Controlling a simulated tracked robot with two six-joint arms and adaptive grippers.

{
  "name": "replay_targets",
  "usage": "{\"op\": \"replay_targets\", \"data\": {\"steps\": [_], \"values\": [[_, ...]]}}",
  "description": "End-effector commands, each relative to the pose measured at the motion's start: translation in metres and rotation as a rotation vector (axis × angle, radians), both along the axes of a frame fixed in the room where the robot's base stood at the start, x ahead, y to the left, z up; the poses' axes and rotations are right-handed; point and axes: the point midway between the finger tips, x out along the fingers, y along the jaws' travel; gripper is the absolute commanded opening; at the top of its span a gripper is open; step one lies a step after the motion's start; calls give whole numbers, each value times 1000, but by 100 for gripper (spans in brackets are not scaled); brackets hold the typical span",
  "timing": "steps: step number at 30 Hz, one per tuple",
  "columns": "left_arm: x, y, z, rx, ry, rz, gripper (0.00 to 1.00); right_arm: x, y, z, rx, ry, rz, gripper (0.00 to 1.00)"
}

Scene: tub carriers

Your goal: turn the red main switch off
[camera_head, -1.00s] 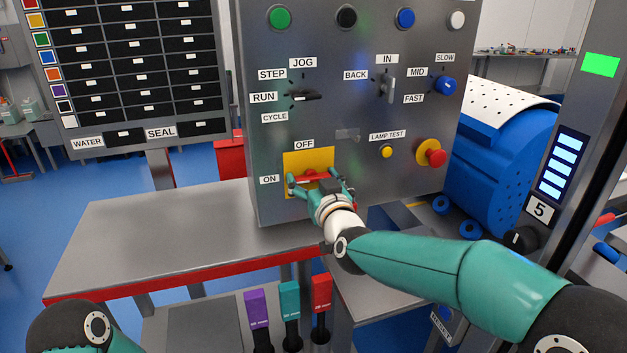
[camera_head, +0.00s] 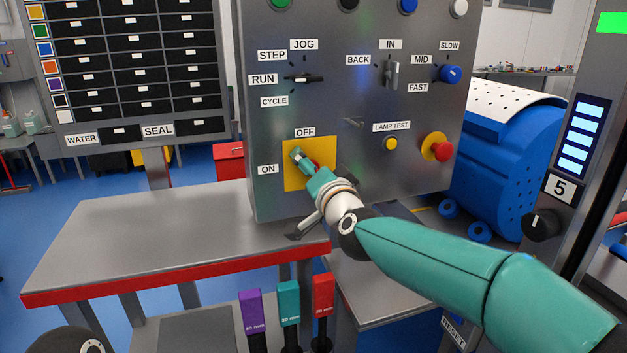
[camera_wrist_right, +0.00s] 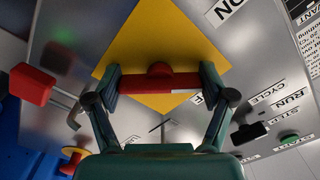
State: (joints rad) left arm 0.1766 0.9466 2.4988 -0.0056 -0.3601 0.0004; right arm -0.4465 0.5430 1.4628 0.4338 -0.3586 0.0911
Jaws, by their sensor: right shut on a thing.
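The red main switch (camera_wrist_right: 180,83) has a red bar handle on a yellow plate (camera_head: 294,178), with ON at its left and OFF above. My right gripper (camera_head: 310,170) is at the plate, shut on the handle. In the right wrist view its fingers grip the two ends of the bar. The plate looks like a diamond behind the bar there, so the handle stands at a slant between ON and OFF. In the head view the gripper hides most of the handle. My left gripper is out of view.
The grey panel also carries a red emergency button (camera_head: 441,150) on yellow, a yellow lamp test button (camera_head: 390,144) and selector knobs above. A grey table (camera_head: 150,235) with a red edge stands at the front left. Its top is clear.

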Motion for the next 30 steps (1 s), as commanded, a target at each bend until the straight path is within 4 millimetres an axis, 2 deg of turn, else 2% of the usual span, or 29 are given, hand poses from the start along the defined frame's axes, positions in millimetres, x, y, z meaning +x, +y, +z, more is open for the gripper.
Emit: {"op": "replay_targets", "data": {"steps": [3, 18, 30], "values": [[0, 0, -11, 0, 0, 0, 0, 0, -1, -3, 107, 34, -2, 46], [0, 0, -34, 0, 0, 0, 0, 1, -3, -4, 533, 175, -5, 46], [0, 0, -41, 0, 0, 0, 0, 1, -3, -3, 710, 233, -7, 46]]}}
